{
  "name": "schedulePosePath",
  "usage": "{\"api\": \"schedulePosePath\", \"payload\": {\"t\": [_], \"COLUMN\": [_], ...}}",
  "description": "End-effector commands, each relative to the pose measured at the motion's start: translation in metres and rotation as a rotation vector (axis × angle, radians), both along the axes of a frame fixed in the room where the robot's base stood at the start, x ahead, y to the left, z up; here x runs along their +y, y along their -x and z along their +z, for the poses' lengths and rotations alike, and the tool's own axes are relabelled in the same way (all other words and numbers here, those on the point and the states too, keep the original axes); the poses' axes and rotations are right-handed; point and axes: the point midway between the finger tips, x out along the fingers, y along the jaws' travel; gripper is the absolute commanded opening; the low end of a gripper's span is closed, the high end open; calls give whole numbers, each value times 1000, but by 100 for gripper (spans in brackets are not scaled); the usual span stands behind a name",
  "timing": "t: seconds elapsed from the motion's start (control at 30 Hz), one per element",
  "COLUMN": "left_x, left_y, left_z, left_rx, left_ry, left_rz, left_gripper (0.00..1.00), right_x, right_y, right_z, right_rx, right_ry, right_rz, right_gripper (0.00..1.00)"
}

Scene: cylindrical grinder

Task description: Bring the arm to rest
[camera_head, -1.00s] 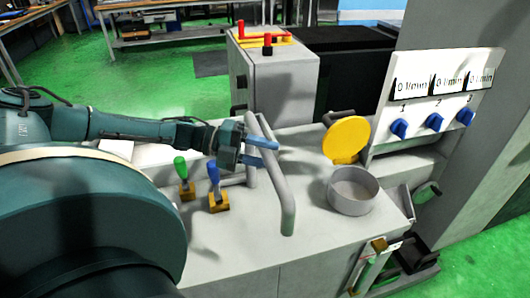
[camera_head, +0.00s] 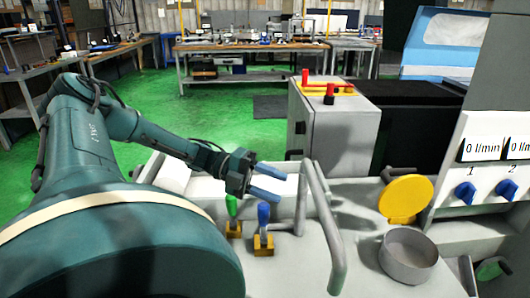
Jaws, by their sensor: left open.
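My left arm comes in from the left, and my left gripper (camera_head: 268,183) is open and empty. Its two blue fingers point right, above the machine's grey top (camera_head: 355,210). The gripper is just above and behind a green-handled lever (camera_head: 232,207) and a blue-handled lever (camera_head: 264,216) on yellow bases, and left of a bent grey bar (camera_head: 327,225). I cannot tell whether it touches the green lever. My right gripper is not in view.
A grey round cup (camera_head: 408,258) and a yellow disc (camera_head: 405,197) stand to the right. A panel with blue knobs (camera_head: 465,192) is at the far right. A grey cabinet (camera_head: 332,125) stands behind. Workbenches (camera_head: 230,48) and open green floor lie beyond.

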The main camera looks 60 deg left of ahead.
Motion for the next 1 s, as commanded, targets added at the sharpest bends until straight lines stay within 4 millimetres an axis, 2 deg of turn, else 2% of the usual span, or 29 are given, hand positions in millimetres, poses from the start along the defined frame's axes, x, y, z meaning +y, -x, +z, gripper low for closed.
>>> {"api": "schedulePosePath", "payload": {"t": [0.1, 0.23, 1.0], "left_x": [11, 15, 15], "left_y": [7, 11, 11], "left_z": [2, 3, 3], "left_rx": [0, -1, 0], "left_ry": [-1, -1, 0], "left_rz": [0, 0, -1], "left_gripper": [47, 47, 47], "right_x": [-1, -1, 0], "right_y": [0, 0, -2], "right_z": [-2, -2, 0], "right_rx": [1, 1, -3], "right_ry": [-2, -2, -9], "right_rz": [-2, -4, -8], "right_gripper": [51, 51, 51]}}
